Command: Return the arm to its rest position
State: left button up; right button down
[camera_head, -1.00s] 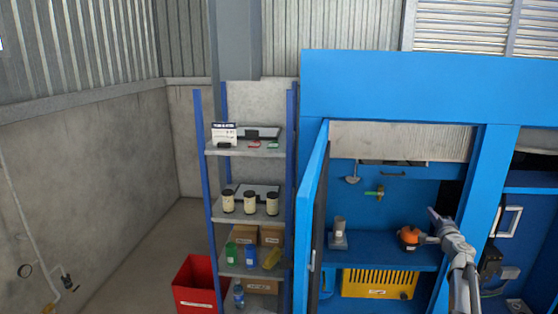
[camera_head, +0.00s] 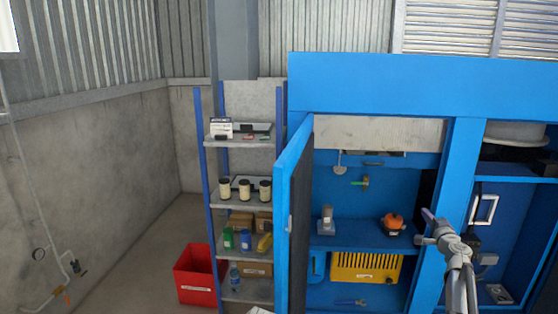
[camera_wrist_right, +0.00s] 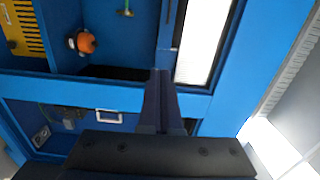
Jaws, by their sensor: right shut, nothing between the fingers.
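My right arm rises from the lower right of the head view, with the right gripper (camera_head: 429,217) at its upper end, in front of the blue post between two bays of the blue cabinet. In the right wrist view the right gripper's fingers (camera_wrist_right: 158,100) are together with nothing between them. An orange-topped device (camera_head: 393,222) sits on the cabinet shelf just left of the gripper, apart from it. It also shows in the right wrist view (camera_wrist_right: 86,42). My left gripper is not in view.
The blue cabinet (camera_head: 370,82) has its door (camera_head: 290,210) standing open. A yellow slotted box (camera_head: 366,266) is below the shelf. Left of the door stand a shelving rack (camera_head: 238,144) with jars and bottles, and a red bin (camera_head: 194,275). Floor at the left is clear.

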jog(key=s+a+f+n+g+y, duration=0.2)
jog(key=a+f+n+y, duration=0.15)
jog(key=a, duration=0.65)
jog(key=s+a+f+n+g+y, duration=0.2)
jog(key=a+n, duration=0.2)
jog(key=a, duration=0.7)
jog(key=s+a+f+n+g+y, duration=0.2)
jog(key=a+f+n, duration=0.15)
jog(key=a, duration=0.65)
jog(key=s+a+f+n+g, duration=0.4)
jog(key=s+a, duration=0.3)
jog(key=a, duration=0.2)
jog(key=s+a+f+n+g+h, duration=0.1)
jog(key=s+a+f+n+g, duration=0.2)
jog(key=s, duration=0.4)
jog(key=s+a+f+n+g+h, duration=0.1)
jog(key=s+a+f+g, duration=0.1)
jog(key=s+a+f, duration=0.4)
jog(key=s+d+n+g+h, duration=0.3)
jog(key=s+h, duration=0.2)
jog(key=s, duration=1)
jog(key=shift+s+d+h, duration=0.25)
jog(key=shift+s+h, duration=0.05)
jog(key=shift+h, duration=0.05)
